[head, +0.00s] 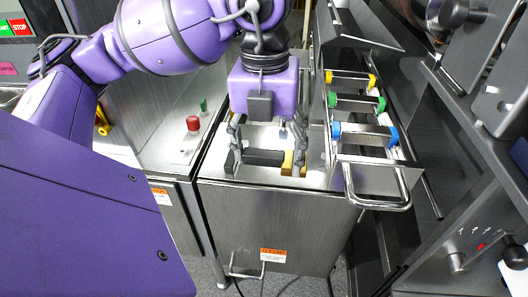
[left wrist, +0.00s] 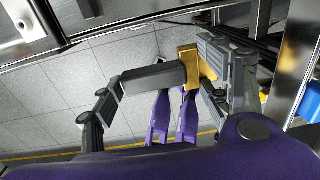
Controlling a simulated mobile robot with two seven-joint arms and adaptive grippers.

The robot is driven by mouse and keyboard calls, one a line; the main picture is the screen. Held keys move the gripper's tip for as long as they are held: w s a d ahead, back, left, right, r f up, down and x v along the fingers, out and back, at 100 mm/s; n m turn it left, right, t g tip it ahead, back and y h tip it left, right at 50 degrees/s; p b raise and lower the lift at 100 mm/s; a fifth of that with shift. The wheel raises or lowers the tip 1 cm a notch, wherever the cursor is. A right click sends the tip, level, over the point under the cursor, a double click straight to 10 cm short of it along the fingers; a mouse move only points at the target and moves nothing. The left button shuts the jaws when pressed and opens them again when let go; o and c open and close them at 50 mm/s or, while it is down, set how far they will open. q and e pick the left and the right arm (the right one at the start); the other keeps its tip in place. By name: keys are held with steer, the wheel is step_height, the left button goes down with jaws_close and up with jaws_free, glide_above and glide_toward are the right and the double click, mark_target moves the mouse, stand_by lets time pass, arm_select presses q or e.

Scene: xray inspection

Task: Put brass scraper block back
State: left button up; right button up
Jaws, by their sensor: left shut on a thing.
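The brass scraper block shows a brass end (head: 294,163) and a dark grey bar (head: 258,157) in the head view. My left gripper (head: 268,160) points down and is shut on it, with the fingers at the two ends of the block. In the left wrist view the brass part (left wrist: 189,66) lies against the right-hand finger, and the dark bar (left wrist: 153,78) runs toward the other finger. In the head view the block appears at the steel cabinet (head: 280,215); I cannot tell whether it touches it. My right gripper is not in view.
A rack to the right holds bars with yellow (head: 372,80), green (head: 333,100) and blue (head: 393,136) ends. A steel handle (head: 380,205) sticks out below it. A red knob (head: 193,123) stands on the left-hand counter. Grey tiled floor (left wrist: 60,90) shows beneath.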

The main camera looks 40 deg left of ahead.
arm_select(q)
steer(key=w+a+f, duration=0.2)
steer(key=w, duration=0.1)
steer(key=w+a+f, duration=0.2)
steer(key=w+f, duration=0.1)
steer(key=w+a+f, duration=0.3)
steer(key=w, duration=0.1)
steer(key=shift+f, duration=0.2)
steer(key=shift+w+a+f, duration=0.1)
steer(key=shift+w+f, duration=0.1)
steer(key=shift+w+a+f, duration=0.1)
steer(key=shift+f, duration=0.1)
step_height(320, 180, down, 3)
steer(key=shift+w+a+f, duration=0.15)
steer(key=shift+f, duration=0.15)
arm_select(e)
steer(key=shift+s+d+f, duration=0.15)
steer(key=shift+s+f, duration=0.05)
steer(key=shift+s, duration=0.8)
